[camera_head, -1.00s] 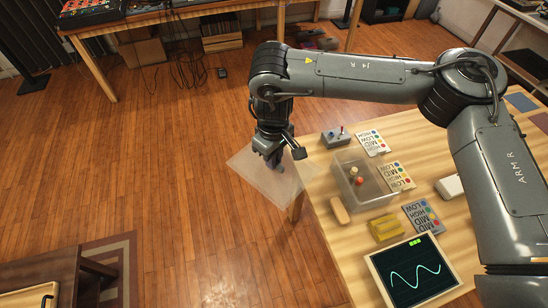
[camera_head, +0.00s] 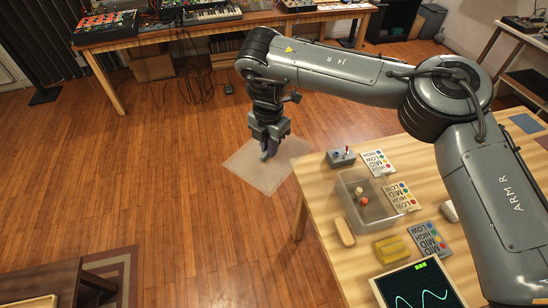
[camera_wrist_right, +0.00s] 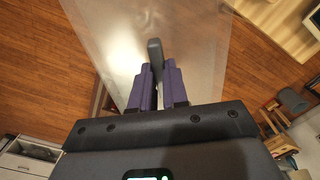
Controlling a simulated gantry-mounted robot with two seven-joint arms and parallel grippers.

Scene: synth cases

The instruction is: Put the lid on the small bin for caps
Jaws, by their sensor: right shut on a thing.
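The lid (camera_head: 248,172) is a flat, clear, square sheet with a dark upright handle. My right gripper (camera_head: 268,152) is shut on that handle and holds the lid out over the floor, left of the table. In the right wrist view the fingers (camera_wrist_right: 160,88) close around the handle, and the lid (camera_wrist_right: 110,30) spreads beyond them. The small bin (camera_head: 348,212) is a clear open box on the table, to the right of the lid and apart from it. Several small caps (camera_head: 362,198), white and orange, lie in it. My left gripper is not in view.
On the wooden table (camera_head: 318,200) around the bin are a grey box with a joystick (camera_head: 341,158), printed cards (camera_head: 377,163), a tan block (camera_head: 344,232), yellow blocks (camera_head: 390,249) and a screen (camera_head: 415,290). Open floor (camera_head: 190,220) lies left of the table.

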